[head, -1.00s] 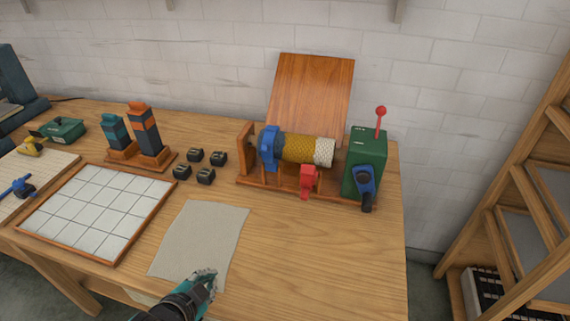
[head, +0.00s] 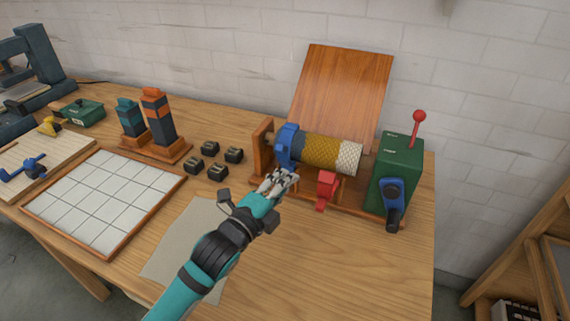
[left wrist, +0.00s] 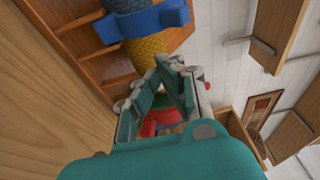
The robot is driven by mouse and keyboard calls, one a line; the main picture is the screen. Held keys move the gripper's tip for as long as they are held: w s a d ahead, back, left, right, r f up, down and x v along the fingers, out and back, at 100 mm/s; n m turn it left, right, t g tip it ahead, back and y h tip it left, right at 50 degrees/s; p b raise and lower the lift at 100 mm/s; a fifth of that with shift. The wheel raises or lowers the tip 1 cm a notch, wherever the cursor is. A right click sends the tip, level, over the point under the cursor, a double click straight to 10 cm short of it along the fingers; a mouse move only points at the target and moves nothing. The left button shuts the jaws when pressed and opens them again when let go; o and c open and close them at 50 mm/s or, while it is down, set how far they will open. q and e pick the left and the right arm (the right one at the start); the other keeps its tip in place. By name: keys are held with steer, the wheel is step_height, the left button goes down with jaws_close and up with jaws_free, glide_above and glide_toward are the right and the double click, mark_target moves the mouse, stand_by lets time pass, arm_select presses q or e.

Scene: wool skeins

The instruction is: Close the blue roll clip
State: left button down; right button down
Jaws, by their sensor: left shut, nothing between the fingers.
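The blue roll clip (head: 287,145) sits around the left end of the yellow and white roll (head: 325,153) on the wooden winder stand. It shows in the left wrist view (left wrist: 140,22) as a blue band across the yellow roll (left wrist: 146,50). I cannot tell how far its jaw is open. My left gripper (head: 284,178) is shut and empty, just in front of and below the blue clip. In the left wrist view its fingers (left wrist: 172,75) point toward the roll. My right gripper is not in view.
A red clip (head: 326,186) stands in front of the roll. A green box (head: 397,165) with a red-knobbed lever and blue crank (head: 393,200) stands right of it. Several small black blocks (head: 217,171) lie left. The front right tabletop (head: 340,265) is clear.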

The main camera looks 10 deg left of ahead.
mark_target(284, 146)
arm_select(q)
steer(key=w, duration=0.2)
steer(key=w+a, duration=0.1)
steer(key=w, duration=0.1)
steer(key=shift+w, duration=0.35)
steer(key=shift+a+r+p, duration=0.1)
steer(key=shift+p, duration=0.2)
steer(key=w+r+g+p, duration=0.1)
steer(key=p, duration=0.4)
steer(key=w+r+g+y+p, duration=0.1)
steer(key=g+p, duration=0.1)
steer(key=p, duration=0.3)
steer(key=w+r+g+p, duration=0.1)
steer(key=p, duration=0.4)
steer(key=shift+w+d+r+n+g+y+p, duration=0.25)
steer(key=shift+w+d+n+g+y+p, duration=0.05)
steer(key=shift+w+n+y+p, duration=0.1)
steer(key=shift+w+r+p+x, duration=0.1)
steer(key=shift+r+p+x, duration=0.1)
steer(key=shift+x, duration=0.7)
steer(key=shift+w+r+p+x, duration=0.1)
steer(key=shift+w+p+x, duration=0.1)
steer(key=shift+x, duration=0.7)
